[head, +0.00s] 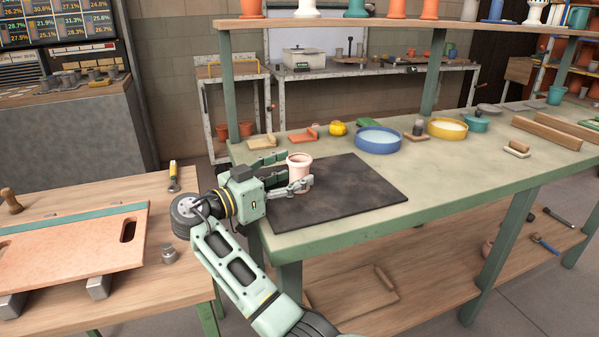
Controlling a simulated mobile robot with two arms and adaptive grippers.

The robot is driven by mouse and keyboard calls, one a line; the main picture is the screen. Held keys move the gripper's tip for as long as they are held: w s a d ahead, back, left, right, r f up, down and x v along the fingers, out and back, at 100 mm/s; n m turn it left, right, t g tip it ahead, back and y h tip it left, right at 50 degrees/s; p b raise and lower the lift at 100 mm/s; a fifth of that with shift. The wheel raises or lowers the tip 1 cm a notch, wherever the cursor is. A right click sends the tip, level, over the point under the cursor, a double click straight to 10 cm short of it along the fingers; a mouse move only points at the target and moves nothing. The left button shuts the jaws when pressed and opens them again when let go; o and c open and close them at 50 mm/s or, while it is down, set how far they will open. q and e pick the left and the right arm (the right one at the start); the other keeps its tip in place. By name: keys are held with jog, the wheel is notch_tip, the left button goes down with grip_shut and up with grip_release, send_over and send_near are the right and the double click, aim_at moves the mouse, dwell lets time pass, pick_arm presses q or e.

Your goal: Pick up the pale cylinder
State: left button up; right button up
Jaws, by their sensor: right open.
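The pale cylinder (299,168) is a pinkish-white, pot-like piece with a flared rim. It stands upright on a dark mat (365,190) near the mat's left side. My right gripper (288,172) is open and comes at it from the left. One finger is at the far left of the cylinder, and the other crosses in front of its lower part. I cannot tell whether either finger touches it. The cylinder's base is partly hidden by the near finger. My left gripper is not in view.
The green-edged table (450,185) holds a blue basin (378,140), a yellow basin (447,128), a teal pot (475,122) and a yellow object (338,128) behind the mat. A shelf (460,25) runs above. The mat's right part is clear.

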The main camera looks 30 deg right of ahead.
jog(key=shift+a, duration=0.1)
jog(key=shift+c, duration=0.2)
jog(key=c, duration=1.2)
jog(key=shift+r, duration=0.1)
jog(key=shift+c, duration=0.2)
